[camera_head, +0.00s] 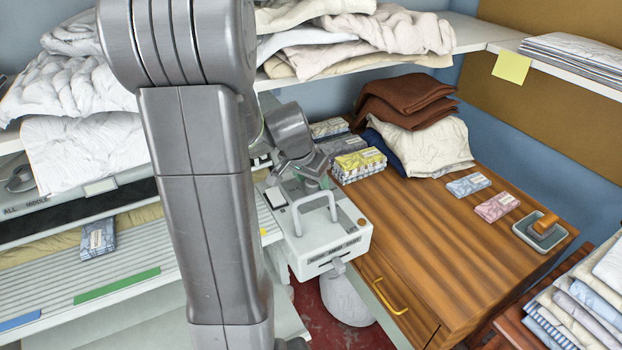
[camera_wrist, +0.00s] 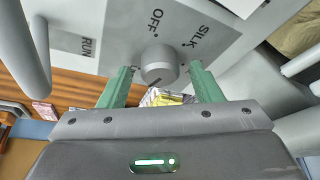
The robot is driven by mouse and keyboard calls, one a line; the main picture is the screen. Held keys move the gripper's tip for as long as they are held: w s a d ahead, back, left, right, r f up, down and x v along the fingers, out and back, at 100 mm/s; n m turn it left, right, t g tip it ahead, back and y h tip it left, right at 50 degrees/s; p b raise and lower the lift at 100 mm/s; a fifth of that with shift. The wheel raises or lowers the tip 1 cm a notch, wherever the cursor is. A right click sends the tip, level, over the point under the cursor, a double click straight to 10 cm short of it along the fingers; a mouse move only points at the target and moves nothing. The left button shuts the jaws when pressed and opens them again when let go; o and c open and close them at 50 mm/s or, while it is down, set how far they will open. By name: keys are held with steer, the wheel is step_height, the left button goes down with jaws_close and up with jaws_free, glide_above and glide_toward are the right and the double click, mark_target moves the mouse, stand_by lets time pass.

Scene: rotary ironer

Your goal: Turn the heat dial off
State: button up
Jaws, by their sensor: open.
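The heat dial (camera_wrist: 158,64) is a round grey knob on a pale panel (camera_wrist: 112,20) in the wrist view. OFF and SILK are printed around it; other lettering is partly hidden. A dark mark shows on the knob's lower edge, but its exact setting is unclear. My gripper (camera_wrist: 161,70) is open, with one green finger on each side of the dial. Gaps seem to remain between fingers and knob; contact is not clear. In the head view my gripper (camera_head: 312,178) is at the ironer's white end housing (camera_head: 325,243), and the dial is hidden there.
A RUN label and a grey bar (camera_wrist: 27,45) lie left of the dial. A white handle (camera_head: 315,205) stands on the housing. A wooden cabinet (camera_head: 440,240) at right holds small packets, folded cloth and a grey tray (camera_head: 524,232). Shelves of linen (camera_head: 360,35) hang above.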

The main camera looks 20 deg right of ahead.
steer(key=c, duration=1)
steer(key=shift+r+n, duration=0.1)
steer(key=shift+n, duration=0.2)
steer(key=n+y+p, duration=0.1)
steer(key=n+p, duration=0.1)
steer(key=shift+s+d+r+n+t, duration=0.1)
steer(key=shift+n+t, duration=0.2)
steer(key=shift+t, duration=0.1)
steer(key=shift+d+n+t+y+p, duration=0.1)
steer(key=shift+n+t+y+p, duration=0.2)
steer(key=shift+n+p, duration=0.75)
steer(key=shift+n+y, duration=0.3)
steer(key=shift+n, duration=0.65)
steer(key=shift+d+f+n+t+y+b, duration=0.1)
steer(key=shift+n+t+y+b, duration=0.1)
steer(key=shift+n+b, duration=0.25)
steer(key=shift+f+n+t+y+b, duration=0.1)
steer(key=shift+n+y+b, duration=0.1)
steer(key=shift+n+b, duration=0.25)
steer(key=shift+s, duration=0.1)
steer(key=o, duration=1)
